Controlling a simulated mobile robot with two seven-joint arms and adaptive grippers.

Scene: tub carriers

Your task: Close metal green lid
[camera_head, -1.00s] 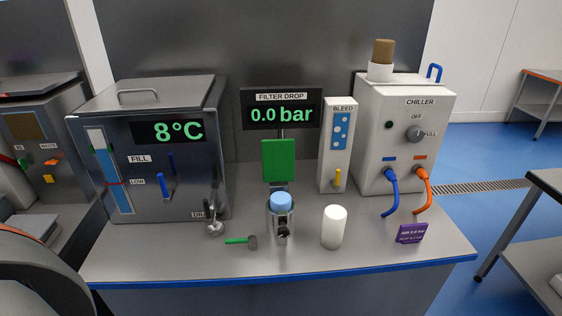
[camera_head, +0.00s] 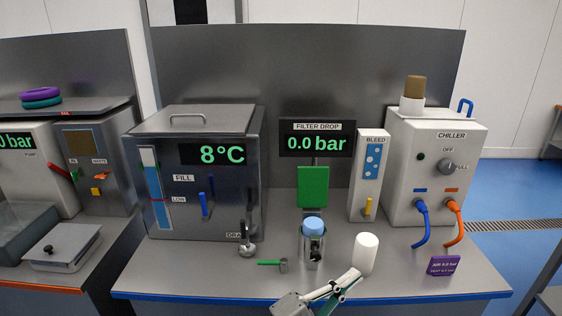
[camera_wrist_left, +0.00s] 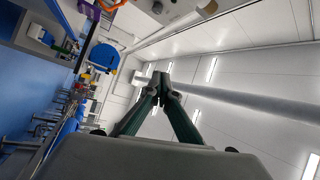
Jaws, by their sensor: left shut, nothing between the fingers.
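The green lid (camera_head: 313,187) is a flat panel standing upright behind the metal filter housing (camera_head: 312,248). A blue cylinder (camera_head: 313,225) sits in the housing's mouth and sticks up out of it. The left wrist view also shows these fingers (camera_wrist_left: 162,80) closed together, pointing away from the bench. My right gripper is in neither view.
A white cylinder (camera_head: 365,254) stands right of the housing, close to my left gripper. A small green-handled tool (camera_head: 270,263) lies left of it. The steel tank (camera_head: 205,155) is at left, the bleed box (camera_head: 369,175) and chiller (camera_head: 437,165) at right.

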